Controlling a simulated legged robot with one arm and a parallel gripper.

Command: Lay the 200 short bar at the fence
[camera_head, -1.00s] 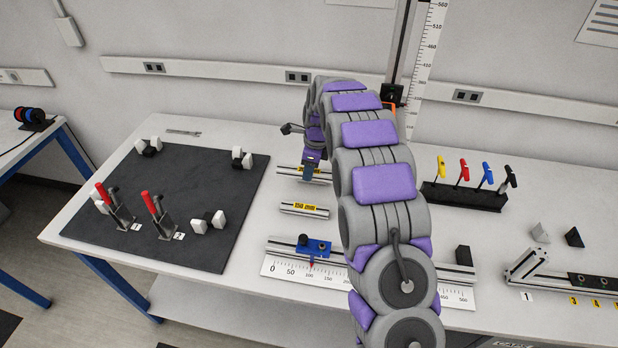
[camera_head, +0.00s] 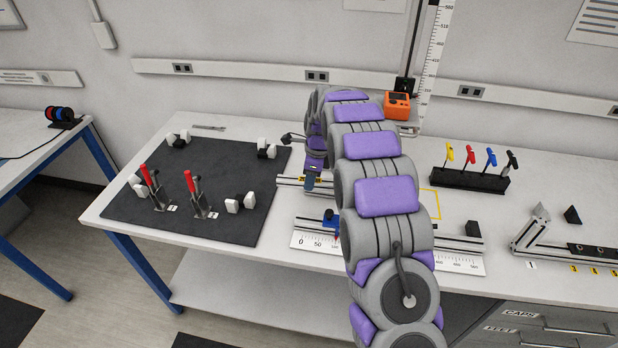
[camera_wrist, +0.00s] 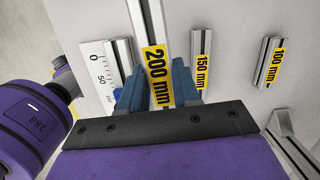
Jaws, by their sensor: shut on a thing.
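My gripper (camera_wrist: 157,92) is shut on the 200 mm bar (camera_wrist: 150,22), a grey metal profile with a yellow label, with one blue finger on each side. In the head view my gripper (camera_head: 312,182) and the bar's left part (camera_head: 288,181) show left of my arm, near the mat's right edge; my arm hides the rest. A metal rail (camera_head: 312,227) with a blue stop (camera_head: 331,219) and a white ruler (camera_head: 318,242) lies nearer me; I cannot tell whether it is the fence. The ruler's zero end shows left of my gripper in the wrist view (camera_wrist: 98,76).
A 150 mm bar (camera_wrist: 203,62) and a 100 mm bar (camera_wrist: 272,62) lie to the right in the wrist view. A dark mat (camera_head: 215,225) with red-handled clamps is left. An angled metal fixture (camera_head: 530,232) and a hex-key stand (camera_head: 468,180) are right.

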